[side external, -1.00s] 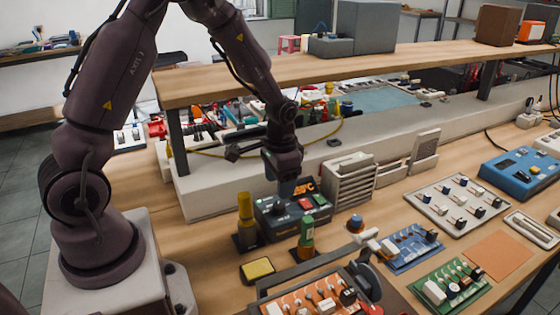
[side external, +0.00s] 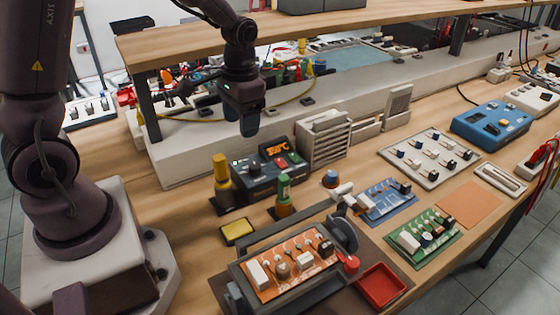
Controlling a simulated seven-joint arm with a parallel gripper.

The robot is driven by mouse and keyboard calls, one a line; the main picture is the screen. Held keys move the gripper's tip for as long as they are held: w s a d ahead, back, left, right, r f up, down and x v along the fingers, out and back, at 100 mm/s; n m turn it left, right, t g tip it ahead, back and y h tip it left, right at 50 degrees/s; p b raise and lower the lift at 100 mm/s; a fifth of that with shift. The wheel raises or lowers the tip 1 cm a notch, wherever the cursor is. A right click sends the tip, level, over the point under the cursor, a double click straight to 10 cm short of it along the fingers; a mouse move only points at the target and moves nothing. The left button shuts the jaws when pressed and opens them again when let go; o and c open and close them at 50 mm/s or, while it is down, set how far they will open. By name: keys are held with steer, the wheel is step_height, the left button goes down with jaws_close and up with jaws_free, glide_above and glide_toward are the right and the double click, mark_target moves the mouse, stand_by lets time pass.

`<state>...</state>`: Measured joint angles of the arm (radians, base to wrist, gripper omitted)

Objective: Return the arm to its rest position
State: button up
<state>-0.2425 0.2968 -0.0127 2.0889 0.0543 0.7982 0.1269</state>
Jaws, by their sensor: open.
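My gripper (side external: 249,128) hangs in the air with its fingers pointing down, above and behind the dark box with an orange display (side external: 268,170). Nothing shows between its fingers. From this angle the fingers overlap, so the gap between them is hard to see. My arm reaches across from the left, its forearm passing in front of the raised wooden shelf.
A yellow-topped tool (side external: 221,170) and a green-handled tool (side external: 284,190) stand upright near the box. An orange circuit board (side external: 262,284) sits in a holder at the front. Blue (side external: 381,207) and green (side external: 447,242) boards lie to the right. A wooden shelf (side external: 200,47) runs behind.

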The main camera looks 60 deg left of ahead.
steer(key=s+d+r+t, duration=0.3)
steer(key=s+d+r, duration=0.1)
steer(key=s+r, duration=0.2)
steer(key=s+d+r+t, duration=0.3)
steer(key=s+r, duration=0.3)
steer(key=r, duration=0.3)
steer(key=shift+s+d+m, duration=0.3)
steer(key=shift+d+m, duration=0.1)
steer(key=shift+d, duration=0.2)
